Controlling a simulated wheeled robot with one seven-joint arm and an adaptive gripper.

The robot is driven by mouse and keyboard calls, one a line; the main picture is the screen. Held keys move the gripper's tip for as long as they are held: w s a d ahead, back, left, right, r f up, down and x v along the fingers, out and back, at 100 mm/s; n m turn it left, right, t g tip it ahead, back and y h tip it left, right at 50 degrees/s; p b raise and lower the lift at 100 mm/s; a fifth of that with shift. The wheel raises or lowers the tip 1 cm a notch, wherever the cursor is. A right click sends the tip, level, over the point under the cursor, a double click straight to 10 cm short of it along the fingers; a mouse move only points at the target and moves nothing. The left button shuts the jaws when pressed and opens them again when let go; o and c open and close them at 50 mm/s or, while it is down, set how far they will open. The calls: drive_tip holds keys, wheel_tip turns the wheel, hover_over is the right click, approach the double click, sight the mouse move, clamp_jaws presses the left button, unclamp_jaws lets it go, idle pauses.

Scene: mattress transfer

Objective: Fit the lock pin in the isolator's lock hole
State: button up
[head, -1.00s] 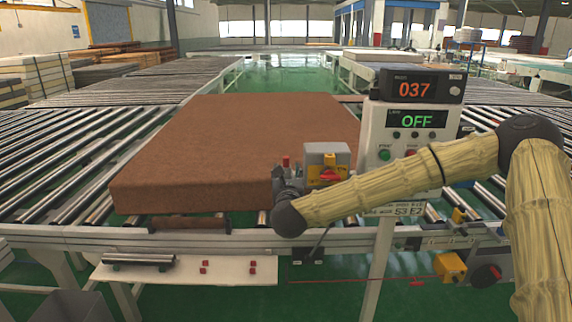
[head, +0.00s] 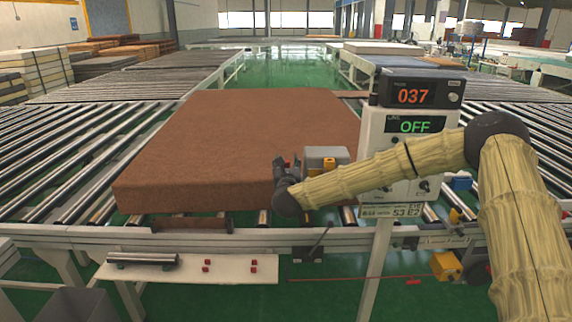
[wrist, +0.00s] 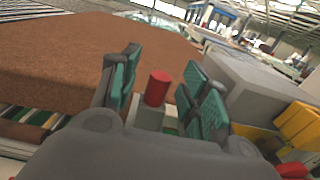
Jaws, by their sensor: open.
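A red cylinder (wrist: 157,88), which looks like the lock pin, stands nearly upright on a small pale block in the wrist view. My gripper (wrist: 160,72) is open, with one green-padded finger on each side of the cylinder. Gaps show between the pads and the cylinder. In the head view my gripper (head: 284,172) is at the mattress's right front edge. The isolator, a grey box (head: 321,153) with yellow parts, is just right of it and partly behind my arm. It also shows in the wrist view (wrist: 250,80), with a yellow part. I cannot make out the lock hole.
A brown mattress (head: 250,130) lies on the roller conveyor (head: 60,165). A control box (head: 405,125) reading OFF, with a 037 display on top, stands right of the isolator. A front shelf (head: 185,269) holds metal rods and several small red pieces.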

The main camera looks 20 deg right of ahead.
drive_tip(key=shift+w+d, duration=0.2)
drive_tip(key=shift+w, duration=0.3)
drive_tip(key=shift+c, duration=0.3)
clamp_jaws()
drive_tip(key=shift+r, duration=0.1)
